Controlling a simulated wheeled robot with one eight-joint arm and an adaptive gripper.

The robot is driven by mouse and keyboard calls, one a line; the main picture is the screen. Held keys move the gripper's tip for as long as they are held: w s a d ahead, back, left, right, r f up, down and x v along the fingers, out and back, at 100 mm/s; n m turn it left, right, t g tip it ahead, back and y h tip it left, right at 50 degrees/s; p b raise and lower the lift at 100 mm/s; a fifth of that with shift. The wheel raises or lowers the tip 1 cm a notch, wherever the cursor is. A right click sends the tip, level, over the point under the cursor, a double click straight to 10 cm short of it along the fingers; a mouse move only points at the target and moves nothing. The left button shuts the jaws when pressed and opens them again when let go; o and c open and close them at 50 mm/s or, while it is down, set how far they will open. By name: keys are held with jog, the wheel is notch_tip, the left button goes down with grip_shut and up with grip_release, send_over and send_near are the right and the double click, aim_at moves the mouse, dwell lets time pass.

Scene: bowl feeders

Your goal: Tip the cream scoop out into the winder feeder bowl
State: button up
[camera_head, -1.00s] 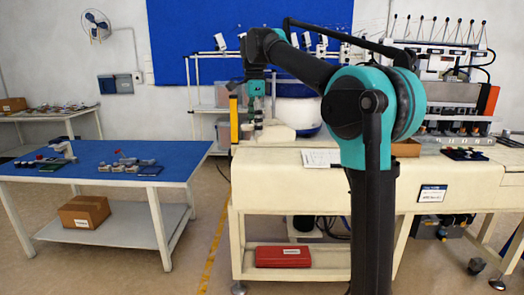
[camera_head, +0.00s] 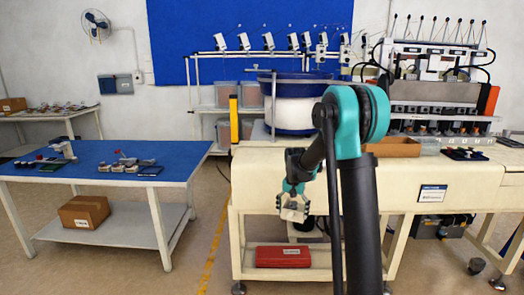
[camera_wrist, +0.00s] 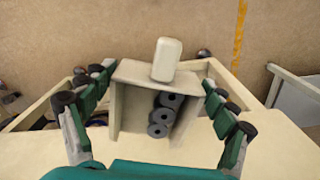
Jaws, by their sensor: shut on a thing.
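The cream scoop (camera_wrist: 128,104) is a box-like tray with a pale handle block (camera_wrist: 166,60), held between the fingers of my gripper (camera_wrist: 158,78). Several grey ring-shaped parts (camera_wrist: 165,116) lie inside it, towards its right side. In the head view my gripper (camera_head: 292,208) holds the scoop (camera_head: 293,212) low, in front of the cream bench's front edge. The winder feeder bowl (camera_head: 297,80) is blue-rimmed, on a white and blue base at the back of the bench, above and behind my gripper. Its inside is hidden from this angle.
The cream bench (camera_head: 400,176) fills the right, with a brown tray (camera_head: 393,147) and a multi-head machine (camera_head: 440,90) on it. A yellow post (camera_head: 234,118) stands left of the bowl. A blue-topped table (camera_head: 100,178) stands at left, across a floor gap.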

jog(key=s+d+f+n, duration=0.4)
jog(key=s+d+f, duration=0.2)
jog(key=f, duration=0.5)
jog(key=shift+s+d+f, duration=0.2)
jog(key=shift+s, duration=0.25)
jog(key=shift+w+r, duration=0.1)
